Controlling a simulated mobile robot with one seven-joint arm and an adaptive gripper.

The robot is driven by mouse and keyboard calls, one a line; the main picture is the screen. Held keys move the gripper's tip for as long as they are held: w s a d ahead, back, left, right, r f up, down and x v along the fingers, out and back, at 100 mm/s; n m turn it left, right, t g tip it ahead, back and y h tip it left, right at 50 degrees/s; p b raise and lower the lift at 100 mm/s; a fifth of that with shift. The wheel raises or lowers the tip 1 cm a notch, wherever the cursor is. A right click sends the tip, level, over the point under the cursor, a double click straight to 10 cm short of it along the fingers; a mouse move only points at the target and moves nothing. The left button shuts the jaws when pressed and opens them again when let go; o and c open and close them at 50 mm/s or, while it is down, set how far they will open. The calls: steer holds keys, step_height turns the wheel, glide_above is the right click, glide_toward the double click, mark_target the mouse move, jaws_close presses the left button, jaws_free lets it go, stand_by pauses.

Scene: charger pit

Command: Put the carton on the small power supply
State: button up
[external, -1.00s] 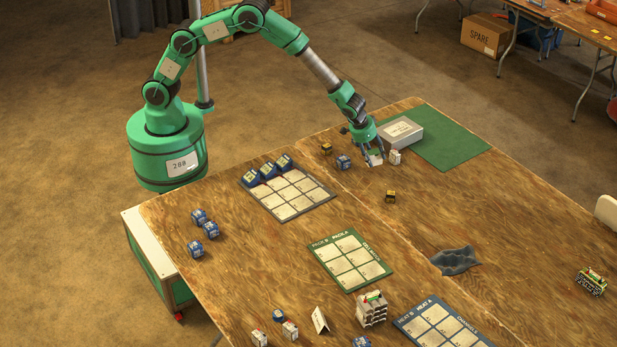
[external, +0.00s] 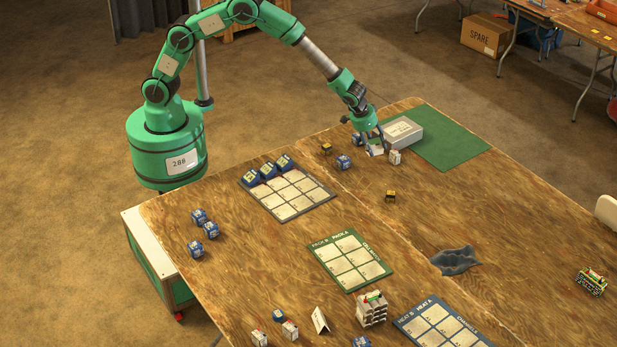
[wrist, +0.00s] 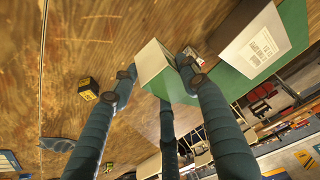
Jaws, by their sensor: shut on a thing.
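My gripper (external: 375,150) is shut on a small pale box, which I take for the carton (external: 377,148), just above the wooden table. A larger grey-white box with a printed label (external: 402,132), likely the small power supply, sits just behind and right of my gripper, at the green mat's near edge. It fills the upper right of the wrist view (wrist: 258,42). The fingers partly hide the carton.
A small white block (external: 395,157) stands close right of my gripper. Blue cubes (external: 344,162) and yellow-black blocks (external: 391,196) lie nearby. The green mat (external: 450,145) is clear on its right. Trays with pale cells (external: 350,262) lie nearer the front.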

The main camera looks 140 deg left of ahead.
steer(key=s+a+n+p, duration=0.1)
steer(key=s+a+p, duration=0.1)
steer(key=s, duration=0.9)
steer(key=s+a+r+n+g+p, duration=0.1)
steer(key=s+a+p, duration=0.1)
steer(key=s, duration=0.9)
steer(key=shift+s+r+n, duration=0.3)
steer(key=shift+n, duration=0.1)
steer(key=shift+a, duration=0.1)
glide_toward(387, 130)
steer(key=shift+s+a+f, duration=0.15)
steer(key=shift+a+f, duration=0.2)
steer(key=shift+a, duration=0.5)
steer(key=shift+f, duration=1.75)
steer(key=shift+f, duration=0.1)
